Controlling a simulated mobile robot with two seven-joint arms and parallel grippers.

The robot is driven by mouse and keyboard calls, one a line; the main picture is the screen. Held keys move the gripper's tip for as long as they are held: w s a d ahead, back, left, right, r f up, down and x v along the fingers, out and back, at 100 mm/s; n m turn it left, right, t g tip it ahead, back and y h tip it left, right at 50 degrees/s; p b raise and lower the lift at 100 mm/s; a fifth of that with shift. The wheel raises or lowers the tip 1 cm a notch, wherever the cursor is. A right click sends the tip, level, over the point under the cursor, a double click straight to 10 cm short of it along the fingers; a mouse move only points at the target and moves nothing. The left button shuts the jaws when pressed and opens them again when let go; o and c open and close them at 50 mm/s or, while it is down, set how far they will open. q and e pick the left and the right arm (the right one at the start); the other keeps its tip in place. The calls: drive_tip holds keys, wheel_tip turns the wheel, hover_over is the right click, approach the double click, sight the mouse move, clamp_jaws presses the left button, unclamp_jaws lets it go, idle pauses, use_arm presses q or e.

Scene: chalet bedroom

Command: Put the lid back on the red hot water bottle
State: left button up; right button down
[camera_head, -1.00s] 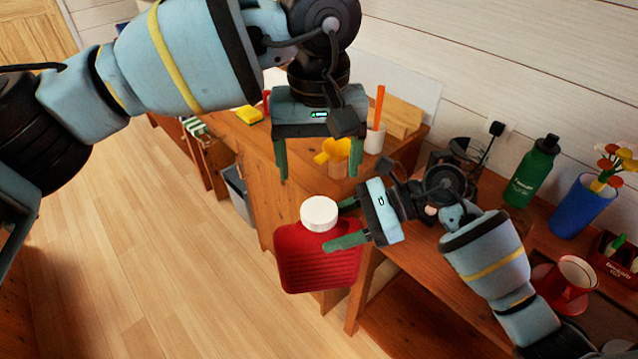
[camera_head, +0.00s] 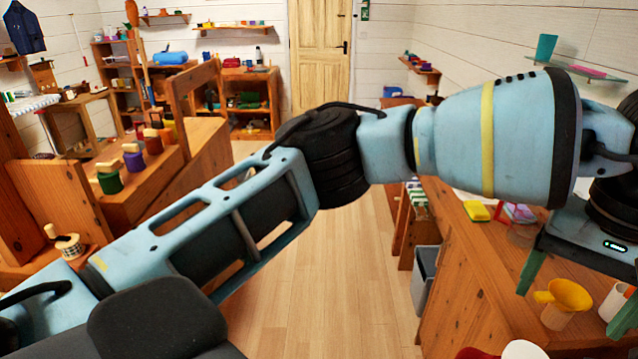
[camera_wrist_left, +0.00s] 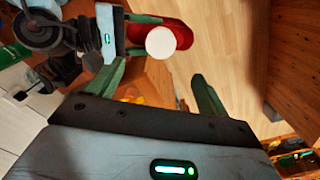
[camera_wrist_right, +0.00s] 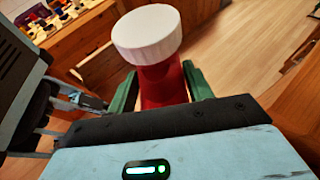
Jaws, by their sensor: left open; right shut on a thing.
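The red hot water bottle (camera_wrist_right: 162,85) is held upright by its neck in my right gripper (camera_wrist_right: 160,78). The white lid (camera_wrist_right: 147,34) sits on top of the neck; whether it is screwed tight I cannot tell. In the head view only the tops of the lid (camera_head: 524,350) and bottle (camera_head: 474,353) show at the bottom edge. My left gripper (camera_head: 574,296) is open and empty above the desk side. In the left wrist view the lid (camera_wrist_left: 161,42) and bottle (camera_wrist_left: 182,32) lie beyond the open left fingers (camera_wrist_left: 158,74), apart from them.
A wooden desk (camera_head: 480,290) at the right bears a yellow funnel (camera_head: 566,296), a white cup (camera_head: 613,300) and a yellow sponge (camera_head: 476,210). A grey bin (camera_head: 424,279) stands beside it. Shelves with jars (camera_head: 133,158) stand at the left. The wooden floor (camera_head: 330,290) between is clear.

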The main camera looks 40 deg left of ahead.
drive_tip(key=shift+r, duration=0.15)
use_arm(q)
drive_tip(key=s+d+f+g+h, duration=0.3)
drive_tip(key=s+d+f, duration=0.1)
drive_tip(key=n+t+h, duration=0.8)
drive_tip(key=n+h, duration=1.2)
drive_tip(key=n, duration=0.3)
hover_over(513, 345)
wheel_tip(513, 345, down, 3)
drive_tip(key=shift+r, duration=0.1)
drive_tip(key=s+a+f+n+t+y, duration=0.1)
drive_tip(key=a+f+n+t+y, duration=0.6)
drive_tip(key=f+n, duration=0.6)
drive_tip(key=s+a+f+n+t+y, duration=0.2)
drive_tip(key=a+f+n+t+y, duration=0.55)
drive_tip(key=n, duration=0.95)
drive_tip(key=s+a+f+n+g+y, duration=0.3)
drive_tip(key=s+f+n+g, duration=0.2)
drive_tip(key=s+f+n, duration=0.3)
drive_tip(key=s+a+f+n+g+y, duration=0.3)
drive_tip(key=s+f+n+g, duration=0.2)
drive_tip(key=s+f+n, duration=0.4)
drive_tip(key=s+f, duration=0.3)
drive_tip(key=s, duration=0.3)
drive_tip(key=shift+f+g+y, duration=0.35)
drive_tip(key=shift+f, duration=0.05)
